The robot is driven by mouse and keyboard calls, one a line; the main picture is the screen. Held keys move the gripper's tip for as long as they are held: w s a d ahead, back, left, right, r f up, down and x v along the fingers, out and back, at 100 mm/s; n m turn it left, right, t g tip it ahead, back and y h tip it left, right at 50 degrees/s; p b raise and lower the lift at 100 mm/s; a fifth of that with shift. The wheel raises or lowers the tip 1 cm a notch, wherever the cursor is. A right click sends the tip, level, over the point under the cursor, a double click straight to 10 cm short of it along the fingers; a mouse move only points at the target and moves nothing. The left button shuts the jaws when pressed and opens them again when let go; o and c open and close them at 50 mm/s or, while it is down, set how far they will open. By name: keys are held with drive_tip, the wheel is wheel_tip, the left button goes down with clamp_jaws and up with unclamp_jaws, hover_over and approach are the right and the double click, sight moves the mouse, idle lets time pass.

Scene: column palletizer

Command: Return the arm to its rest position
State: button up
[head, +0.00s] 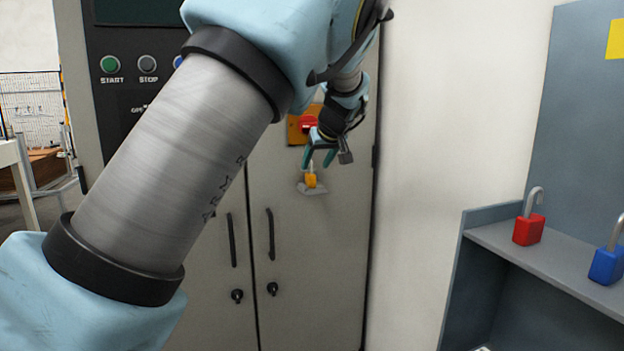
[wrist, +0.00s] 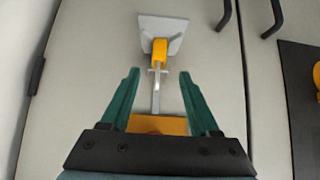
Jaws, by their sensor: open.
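My gripper (head: 321,158) is in front of the grey cabinet (head: 318,255), and its green fingers (wrist: 158,90) stand apart in the wrist view. A yellow padlock (head: 310,180) hangs on the cabinet just below the gripper, with a pale grey tag (head: 312,189) at it. In the wrist view the yellow padlock (wrist: 160,50) and the tag (wrist: 163,28) lie beyond the fingertips. A grey shank runs from the padlock back between the fingers, apart from both. A red switch (head: 309,124) on a yellow plate (head: 294,131) is partly hidden behind my gripper.
A grey shelf (head: 530,260) at the right holds a red padlock (head: 528,229) and a blue padlock (head: 606,266). Two black door handles (head: 270,234) stick out from the cabinet. A control panel with a green start button (head: 109,64) is at upper left.

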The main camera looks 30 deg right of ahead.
drive_tip(key=a+f+g, duration=0.1)
drive_tip(key=a+f, duration=0.3)
drive_tip(key=a, duration=0.5)
drive_tip(key=a+f+g+y, duration=0.1)
drive_tip(key=a+f+g, duration=0.15)
drive_tip(key=a, duration=0.55)
drive_tip(key=a+f+g, duration=0.1)
drive_tip(key=a+f, duration=0.3)
drive_tip(key=a, duration=0.5)
drive_tip(key=s+a+f+g, duration=0.1)
drive_tip(key=s+a+f, duration=0.2)
drive_tip(key=s+a, duration=0.6)
drive_tip(key=s+a+f+g, duration=0.2)
drive_tip(key=s+a+f, duration=0.2)
drive_tip(key=s+a, duration=0.5)
drive_tip(key=shift+s+a+f, duration=0.2)
drive_tip(key=shift+s+a, duration=0.1)
drive_tip(key=shift+s, duration=0.05)
